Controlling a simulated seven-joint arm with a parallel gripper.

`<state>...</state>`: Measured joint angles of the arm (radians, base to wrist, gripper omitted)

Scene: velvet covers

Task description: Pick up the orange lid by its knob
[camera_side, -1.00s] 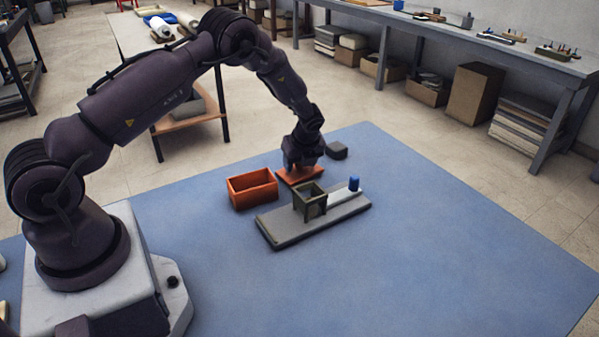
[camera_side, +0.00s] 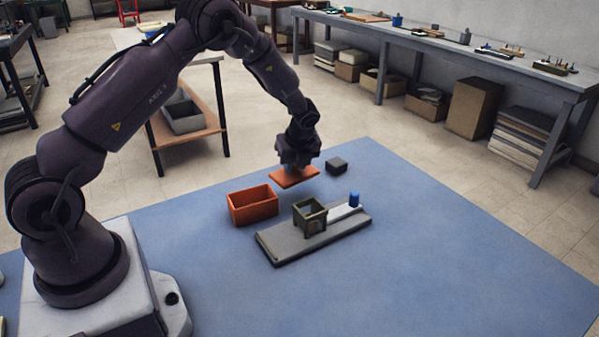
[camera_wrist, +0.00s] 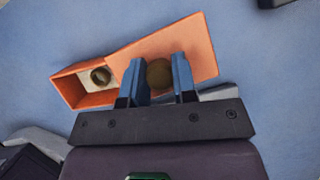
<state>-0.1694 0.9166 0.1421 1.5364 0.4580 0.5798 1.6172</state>
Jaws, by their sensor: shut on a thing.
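The orange lid (camera_side: 294,177) is a flat rectangular plate held level above the blue mat, behind and to the right of the open orange box. My gripper (camera_side: 296,160) is directly over it, shut on its knob. In the wrist view the round brown knob (camera_wrist: 159,75) sits between the two blue fingers of my gripper (camera_wrist: 160,82), and the lid (camera_wrist: 200,50) spreads out beneath them. The orange box (camera_side: 253,206) stands open on the mat. The wrist view shows a round brownish thing on something pale inside the box (camera_wrist: 68,88), partly covered by the lid.
A grey board (camera_side: 290,246) carries a dark open-topped frame (camera_side: 310,224), a white slide (camera_side: 345,211) and a blue knob (camera_side: 354,200). A dark grey block (camera_side: 336,164) lies right of the lid. The right and front of the blue mat (camera_side: 460,260) are clear.

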